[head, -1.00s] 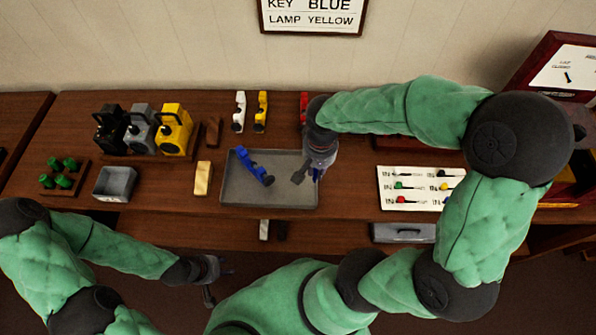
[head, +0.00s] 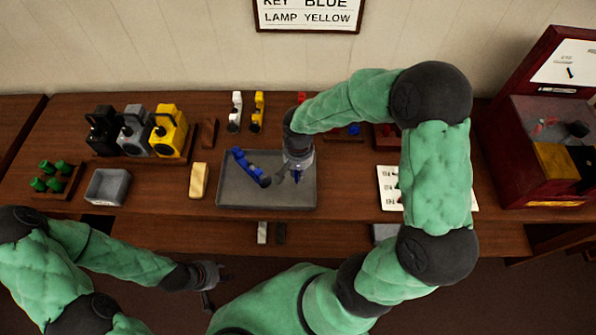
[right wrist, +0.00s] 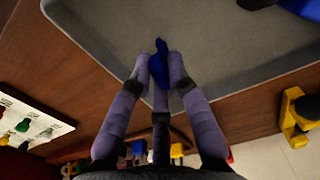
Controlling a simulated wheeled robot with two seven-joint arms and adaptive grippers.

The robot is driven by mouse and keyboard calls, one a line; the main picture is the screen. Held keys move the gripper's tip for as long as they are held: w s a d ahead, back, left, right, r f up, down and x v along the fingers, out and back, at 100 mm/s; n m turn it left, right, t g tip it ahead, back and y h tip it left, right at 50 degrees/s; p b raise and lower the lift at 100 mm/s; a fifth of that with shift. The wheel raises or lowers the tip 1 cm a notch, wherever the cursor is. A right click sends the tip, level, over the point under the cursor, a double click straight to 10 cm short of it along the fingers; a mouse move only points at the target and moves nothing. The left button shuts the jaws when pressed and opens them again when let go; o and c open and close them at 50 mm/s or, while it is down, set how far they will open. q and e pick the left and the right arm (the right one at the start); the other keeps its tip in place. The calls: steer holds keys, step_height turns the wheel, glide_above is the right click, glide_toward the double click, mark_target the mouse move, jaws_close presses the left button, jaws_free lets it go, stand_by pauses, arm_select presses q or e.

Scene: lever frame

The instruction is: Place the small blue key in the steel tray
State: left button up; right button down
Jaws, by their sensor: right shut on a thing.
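The steel tray (head: 228,195) is a shallow grey tray in the middle of the table; its rim and floor also fill the top of the right wrist view (right wrist: 110,35). My right gripper (head: 294,176) is over the tray's right part. In the right wrist view my right gripper (right wrist: 162,68) is shut on the small blue key (right wrist: 159,62), which sticks out past the fingertips over the tray. Whether it touches the tray floor I cannot tell. My left gripper (head: 210,284) is low at the front, away from the tray; its fingers are too small to read.
A larger blue piece (head: 243,160) lies in the tray's left part, just left of my right gripper. A wooden block (head: 199,180) and a small grey bin (head: 109,187) stand to the left. White (head: 235,112) and yellow (head: 257,112) pieces stand behind the tray.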

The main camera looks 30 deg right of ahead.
steer(key=c, duration=1.2)
jaws_free()
steer(key=shift+f, duration=0.1)
steer(key=shift+r, duration=0.2)
step_height(320, 180, up, 12)
steer(key=p, duration=0.2)
steer(key=shift+p, duration=0.35)
